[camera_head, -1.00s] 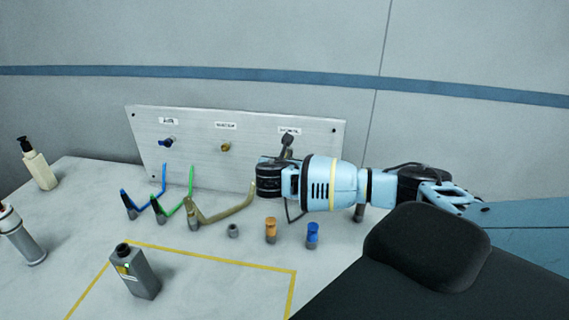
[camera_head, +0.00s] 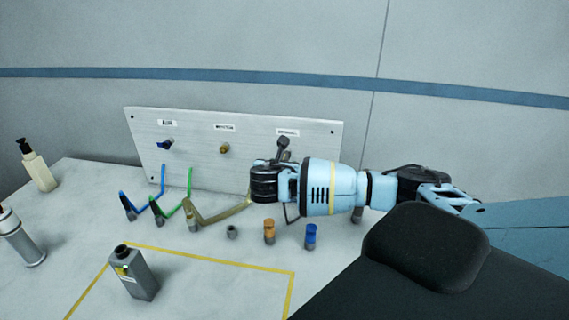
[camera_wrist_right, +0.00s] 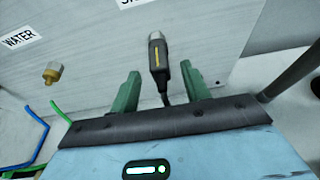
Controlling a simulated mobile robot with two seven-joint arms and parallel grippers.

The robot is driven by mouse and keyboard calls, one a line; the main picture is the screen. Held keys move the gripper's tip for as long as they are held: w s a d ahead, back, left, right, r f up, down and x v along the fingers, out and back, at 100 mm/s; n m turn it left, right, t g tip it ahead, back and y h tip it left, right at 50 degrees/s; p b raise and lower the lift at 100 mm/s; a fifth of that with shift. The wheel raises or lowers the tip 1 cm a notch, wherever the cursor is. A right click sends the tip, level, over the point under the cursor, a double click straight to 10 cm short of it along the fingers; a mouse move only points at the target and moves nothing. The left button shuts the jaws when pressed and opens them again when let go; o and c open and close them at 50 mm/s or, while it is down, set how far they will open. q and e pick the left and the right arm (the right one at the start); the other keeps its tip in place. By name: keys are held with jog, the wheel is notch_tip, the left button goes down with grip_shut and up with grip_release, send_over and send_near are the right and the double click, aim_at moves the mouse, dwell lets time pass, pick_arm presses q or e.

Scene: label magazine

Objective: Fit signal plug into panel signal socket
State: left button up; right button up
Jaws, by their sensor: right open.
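The signal plug (camera_wrist_right: 158,58) is black with a yellow stripe and a metal end, and a cable trails from its back. In the right wrist view it stands at the panel under a cut-off label. Its metal end points to the panel; whether it is fully seated I cannot tell, and the socket is hidden. In the head view the plug (camera_head: 284,147) shows below the right-hand label of the grey panel (camera_head: 195,165). My right gripper (camera_wrist_right: 160,72) is open, its green fingers on either side of the plug with gaps. My left gripper is not in view.
A blue fitting (camera_head: 165,144) and a brass fitting (camera_head: 224,148) sit on the panel. Bent blue, green and tan hoses lie below it. Orange (camera_head: 269,231) and blue (camera_head: 311,236) capped pieces stand near my right arm. A grey bottle (camera_head: 134,272) stands in front.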

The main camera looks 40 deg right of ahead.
jog(key=v, duration=0.4)
jog(key=shift+s+a, duration=0.15)
dwell(0.7)
